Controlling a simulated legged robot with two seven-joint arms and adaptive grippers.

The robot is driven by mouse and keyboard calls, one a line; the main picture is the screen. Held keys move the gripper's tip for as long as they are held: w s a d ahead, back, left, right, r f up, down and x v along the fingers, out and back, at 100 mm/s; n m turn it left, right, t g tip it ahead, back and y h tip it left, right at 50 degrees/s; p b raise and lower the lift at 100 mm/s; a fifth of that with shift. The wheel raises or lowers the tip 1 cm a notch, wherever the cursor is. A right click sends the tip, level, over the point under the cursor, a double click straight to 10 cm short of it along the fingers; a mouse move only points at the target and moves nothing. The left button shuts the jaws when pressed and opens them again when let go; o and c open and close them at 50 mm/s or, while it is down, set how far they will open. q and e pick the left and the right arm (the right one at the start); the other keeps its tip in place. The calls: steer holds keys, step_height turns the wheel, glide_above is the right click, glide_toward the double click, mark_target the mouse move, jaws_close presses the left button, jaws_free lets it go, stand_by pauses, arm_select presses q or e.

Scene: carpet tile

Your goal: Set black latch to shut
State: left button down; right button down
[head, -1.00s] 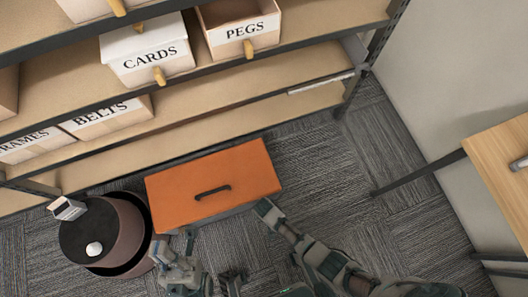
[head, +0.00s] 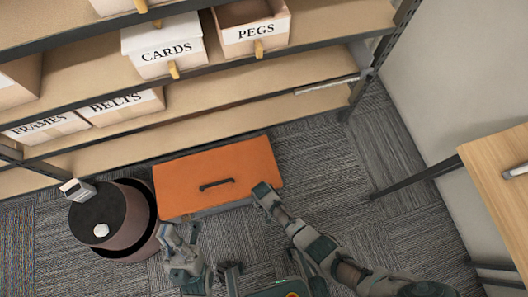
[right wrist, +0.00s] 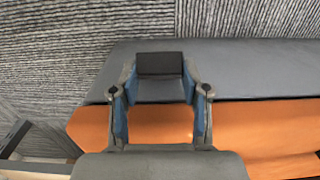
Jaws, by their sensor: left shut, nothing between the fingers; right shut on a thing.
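An orange-lidded box (head: 240,165) with a grey lower body and a black handle (head: 216,184) on its lid lies on the carpet. In the right wrist view its grey body (right wrist: 240,75) and orange lid (right wrist: 250,125) meet along a seam. The black latch (right wrist: 160,63) shows at the grey side, between the fingertips of my right gripper (right wrist: 160,78), which is shut on it. In the head view my right gripper (head: 263,192) is at the box's front right edge and hides the latch. My left gripper (head: 180,234) is shut and empty, near the box's front left corner.
A dark round bin-like stand (head: 130,215) with a white object (head: 101,230) and a small grey-white device (head: 77,190) on it is left of the box. Shelves (head: 230,95) with labelled bins run behind. A wooden table (head: 500,175) is at right. Carpet between is clear.

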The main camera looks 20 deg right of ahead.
steer(key=shift+w+r, duration=0.25)
steer(key=shift+w, duration=0.25)
steer(key=shift+w+r, duration=0.2)
steer(key=shift+w, duration=0.3)
steer(key=c, duration=0.9)
jaws_free()
steer(key=o, duration=0.3)
steer(key=shift+o, duration=0.2)
steer(key=shift+s+f, duration=0.15)
step_height(320, 180, up, 12)
